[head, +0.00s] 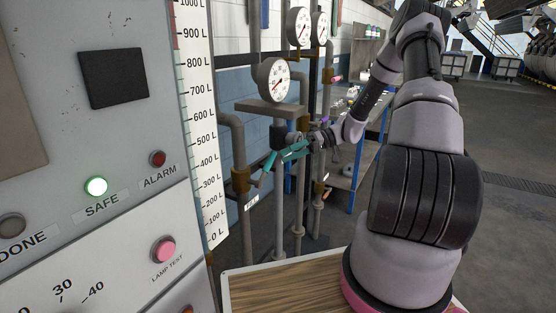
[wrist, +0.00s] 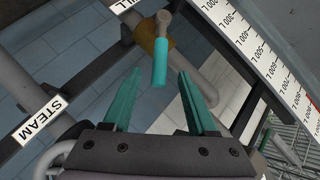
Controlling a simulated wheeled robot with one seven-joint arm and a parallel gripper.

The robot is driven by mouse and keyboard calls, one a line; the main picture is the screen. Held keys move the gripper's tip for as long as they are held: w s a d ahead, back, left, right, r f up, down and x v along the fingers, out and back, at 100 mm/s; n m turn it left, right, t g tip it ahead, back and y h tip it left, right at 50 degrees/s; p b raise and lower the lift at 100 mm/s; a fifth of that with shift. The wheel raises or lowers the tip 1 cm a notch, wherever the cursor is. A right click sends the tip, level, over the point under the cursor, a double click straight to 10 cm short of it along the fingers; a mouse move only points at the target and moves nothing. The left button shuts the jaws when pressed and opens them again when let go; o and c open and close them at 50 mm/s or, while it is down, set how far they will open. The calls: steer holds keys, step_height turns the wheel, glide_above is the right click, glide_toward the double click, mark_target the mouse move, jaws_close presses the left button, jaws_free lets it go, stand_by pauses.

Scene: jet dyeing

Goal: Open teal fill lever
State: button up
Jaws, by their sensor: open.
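The teal fill lever (wrist: 160,64) shows in the wrist view on a brass valve (wrist: 155,46), beside a partly cut-off label ending in "ILL". Its teal grip points down the picture, and its lower end appears between my fingertips. In the head view the lever (head: 269,160) is a small teal bar right of and above the brass valve body (head: 240,180). My gripper (wrist: 159,74) is open, with teal fingers on either side of the lever's end in the picture. In the head view my gripper (head: 284,156) is just right of the lever. I see no contact.
A litre scale (head: 208,130) on the machine panel stands left of the lever. Pressure gauges (head: 272,80) and upright pipes are close around my gripper. A "STEAM" label (wrist: 38,121) is at lower left in the wrist view. A wooden board (head: 290,290) lies below.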

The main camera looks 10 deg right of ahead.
steer(key=shift+d+r, duration=0.1)
steer(key=shift+d, duration=0.15)
steer(key=shift+c, duration=0.3)
steer(key=c, duration=0.5)
steer(key=shift+d+f+m+y, duration=0.15)
steer(key=shift+f+m+y, duration=0.15)
steer(key=shift+f+m, duration=0.2)
jaws_close()
steer(key=m+t+y, duration=0.2)
steer(key=m+y, duration=0.2)
steer(key=m, duration=0.3)
glide_toward(267, 167)
step_height(267, 167, down, 2)
steer(key=w+d, duration=0.2)
steer(key=d+f+m+t+y, duration=0.3)
steer(key=f+m+t, duration=0.4)
steer(key=m, duration=0.6)
steer(key=w+a+r, duration=0.1)
steer(key=a+r, duration=0.6)
steer(key=a, duration=0.3)
steer(key=shift+w+r, duration=0.25)
steer(key=shift+r, duration=0.15)
